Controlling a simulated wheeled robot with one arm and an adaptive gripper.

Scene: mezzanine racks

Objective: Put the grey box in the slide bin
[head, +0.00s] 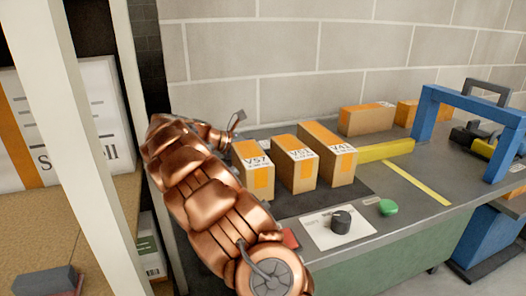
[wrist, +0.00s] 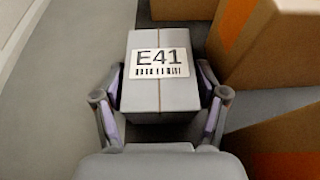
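A grey box (wrist: 158,95) with a white E41 label on top sits between the two fingers of my gripper (wrist: 161,98) in the wrist view. The finger pads lie against its left and right sides, so my gripper looks shut on it. The box's underside is hidden, so I cannot tell whether it touches the surface below. In the head view my copper arm hides this box and most of my gripper, near the left end of the worktable (head: 375,228). I cannot make out a slide bin for certain in either view.
Brown boxes V57 (head: 254,168), V51 (head: 294,164) and V41 (head: 328,154) stand close right of my arm. A blue frame (head: 428,100) stands at the right. A control panel (head: 325,238) and green button (head: 387,207) are in front. A white post (head: 75,150) stands left.

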